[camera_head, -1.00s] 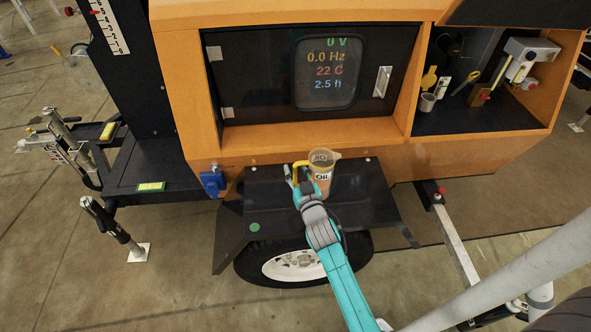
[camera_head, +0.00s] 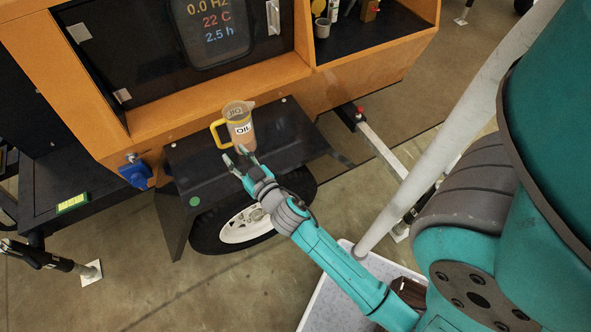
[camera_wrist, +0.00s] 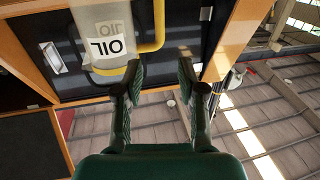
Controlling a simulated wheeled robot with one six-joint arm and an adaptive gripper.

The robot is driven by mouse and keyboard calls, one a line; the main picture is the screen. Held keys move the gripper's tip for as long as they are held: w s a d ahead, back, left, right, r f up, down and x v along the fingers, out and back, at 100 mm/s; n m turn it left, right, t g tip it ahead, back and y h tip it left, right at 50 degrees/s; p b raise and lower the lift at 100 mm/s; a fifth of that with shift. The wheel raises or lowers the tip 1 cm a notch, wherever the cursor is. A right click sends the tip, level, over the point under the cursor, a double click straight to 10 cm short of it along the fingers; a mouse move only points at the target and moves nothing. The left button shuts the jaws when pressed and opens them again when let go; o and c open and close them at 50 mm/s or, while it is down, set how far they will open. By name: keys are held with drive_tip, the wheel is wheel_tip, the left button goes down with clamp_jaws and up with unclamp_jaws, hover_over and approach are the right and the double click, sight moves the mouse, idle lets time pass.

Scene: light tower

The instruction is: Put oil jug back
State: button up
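The oil jug (camera_head: 238,127) is clear with brown contents, a white OIL label and a yellow handle. It stands upright on the black fender shelf (camera_head: 285,150) of the orange light tower. My gripper (camera_head: 238,158) is just in front of the jug, on the near side of it. In the wrist view the jug (camera_wrist: 105,40) is at the upper left, and its yellow handle (camera_wrist: 157,30) is beyond the fingertips. My gripper (camera_wrist: 160,75) is open there, with nothing between its fingers.
The orange housing (camera_head: 140,125) with its display panel (camera_head: 215,30) rises behind the shelf. An open compartment (camera_head: 375,30) at the upper right holds a grey cup (camera_head: 322,27) and other items. A blue socket (camera_head: 135,174) is left of the shelf. A wheel (camera_head: 245,225) is below.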

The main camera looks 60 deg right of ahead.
drive_tip(key=s+a+n+y, duration=0.1)
drive_tip(key=s+a+y, duration=0.1)
drive_tip(key=s+a, duration=0.45)
drive_tip(key=s+a+n+g+y, duration=0.1)
drive_tip(key=s+a+y, duration=0.15)
drive_tip(key=s, duration=0.65)
drive_tip(key=s+a+n+y, duration=0.1)
drive_tip(key=s+a+n, duration=0.1)
drive_tip(key=s+a, duration=0.45)
drive_tip(key=s+r+y, duration=0.1)
drive_tip(key=s+r, duration=0.4)
drive_tip(key=s, duration=0.4)
drive_tip(key=shift+s+a+g, duration=0.2)
drive_tip(key=shift+s+g, duration=0.2)
drive_tip(key=shift+d, duration=0.15)
